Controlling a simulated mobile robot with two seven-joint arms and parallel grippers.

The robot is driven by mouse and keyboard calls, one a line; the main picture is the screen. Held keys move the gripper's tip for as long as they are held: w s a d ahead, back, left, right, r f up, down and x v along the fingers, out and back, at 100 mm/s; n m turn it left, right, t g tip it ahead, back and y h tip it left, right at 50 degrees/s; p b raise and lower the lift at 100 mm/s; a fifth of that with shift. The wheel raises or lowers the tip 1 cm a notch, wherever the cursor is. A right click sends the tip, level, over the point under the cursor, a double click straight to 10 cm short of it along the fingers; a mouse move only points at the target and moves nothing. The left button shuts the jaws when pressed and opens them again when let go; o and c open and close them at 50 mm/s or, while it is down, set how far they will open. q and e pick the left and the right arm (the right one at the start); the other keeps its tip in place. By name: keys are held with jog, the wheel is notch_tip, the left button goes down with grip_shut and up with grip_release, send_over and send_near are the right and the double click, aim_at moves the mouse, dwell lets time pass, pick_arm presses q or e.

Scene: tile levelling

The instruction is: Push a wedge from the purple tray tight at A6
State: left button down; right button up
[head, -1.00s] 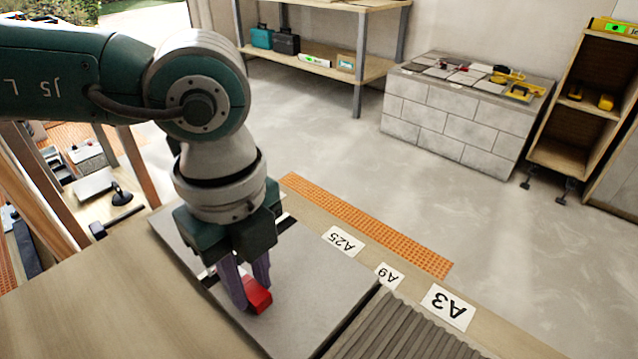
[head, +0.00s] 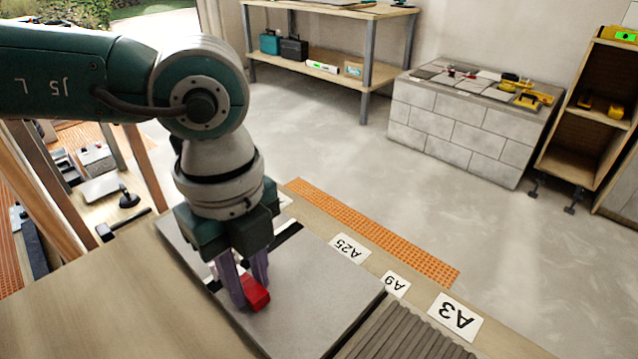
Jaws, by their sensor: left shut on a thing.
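My left gripper (head: 245,286) reaches down from the left, its purple fingers shut on a red wedge (head: 258,294). The wedge is low over the large grey tile (head: 310,290); I cannot tell whether it touches it. The fingers hide part of the wedge. Dark and white strips show on the tile beside and behind the gripper. A small label (head: 395,284), upside down and reading A6 or A9, lies between the A25 label (head: 349,248) and the A3 label (head: 455,316). The purple tray and my right gripper are not in view.
A ridged grey strip (head: 408,335) lies right of the tile. An orange perforated strip (head: 380,232) runs along the far edge. A block stand (head: 455,130) with tools, a shelf (head: 365,75) and a wooden cabinet (head: 575,145) stand beyond open floor.

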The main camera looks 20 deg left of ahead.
pick_arm(q)
jog(key=shift+w+a, duration=0.35)
jog(key=shift+a, duration=0.5)
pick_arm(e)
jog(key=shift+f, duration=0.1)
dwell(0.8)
pick_arm(q)
jog(key=c, duration=0.9)
grip_release()
jog(key=shift+a, duration=0.1)
jog(key=shift+o, duration=1.4)
